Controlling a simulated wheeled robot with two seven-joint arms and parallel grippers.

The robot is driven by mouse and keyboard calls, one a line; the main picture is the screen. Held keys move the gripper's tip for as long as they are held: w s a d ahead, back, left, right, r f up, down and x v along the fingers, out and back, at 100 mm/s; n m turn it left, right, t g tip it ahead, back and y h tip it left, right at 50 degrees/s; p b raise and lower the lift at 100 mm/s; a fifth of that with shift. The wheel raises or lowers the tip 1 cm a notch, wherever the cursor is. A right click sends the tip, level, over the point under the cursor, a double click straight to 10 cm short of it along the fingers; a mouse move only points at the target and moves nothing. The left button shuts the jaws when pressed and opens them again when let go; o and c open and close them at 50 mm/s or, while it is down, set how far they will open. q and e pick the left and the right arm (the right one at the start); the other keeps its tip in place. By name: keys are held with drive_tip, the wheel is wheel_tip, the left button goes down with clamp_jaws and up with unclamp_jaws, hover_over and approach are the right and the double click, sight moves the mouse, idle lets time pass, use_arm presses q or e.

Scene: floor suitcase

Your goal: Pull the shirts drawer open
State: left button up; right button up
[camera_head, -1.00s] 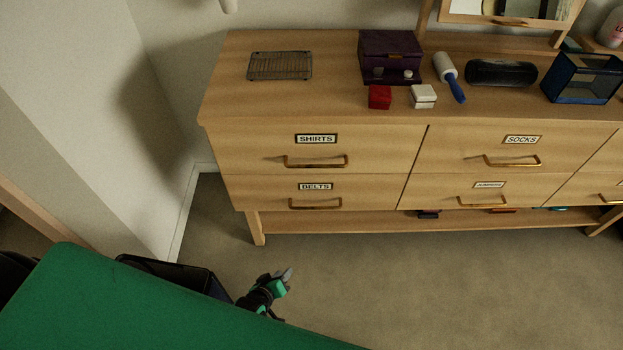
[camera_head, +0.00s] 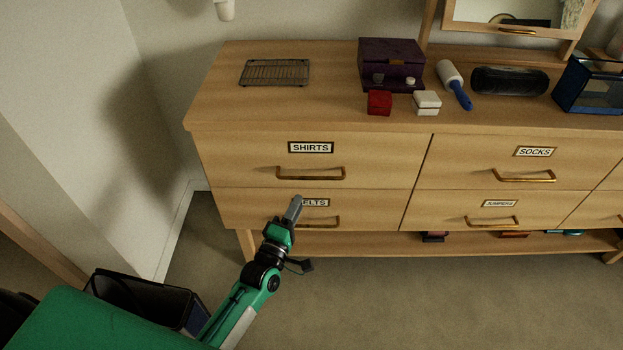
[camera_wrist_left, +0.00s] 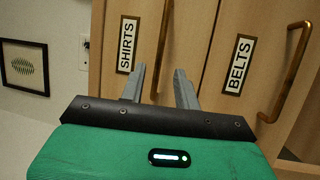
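The shirts drawer (camera_head: 240,156) is the upper left drawer of the wooden dresser, and it is closed. Its label (camera_head: 311,147) reads SHIRTS, and its brass bar handle (camera_head: 311,174) sits below the label. In the left wrist view the shirts handle (camera_wrist_left: 162,40) stands beyond the fingertips, beside the label. My left gripper (camera_head: 297,202) is in front of the belts drawer below, partly covering its label. In the left wrist view its two fingers (camera_wrist_left: 160,80) are apart with nothing between them. My right gripper is not in view.
The belts handle (camera_head: 318,222) is just below and right of my left gripper. A wire rack (camera_head: 275,73), purple box (camera_head: 391,65), red box (camera_head: 379,103) and lint roller (camera_head: 454,84) are on the dresser top. A dark bin (camera_head: 150,300) stands by the wall.

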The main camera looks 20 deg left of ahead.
sight(311, 177)
use_arm(q)
drive_tip(key=x, duration=1)
drive_tip(key=shift+w, duration=0.15)
clamp_jaws()
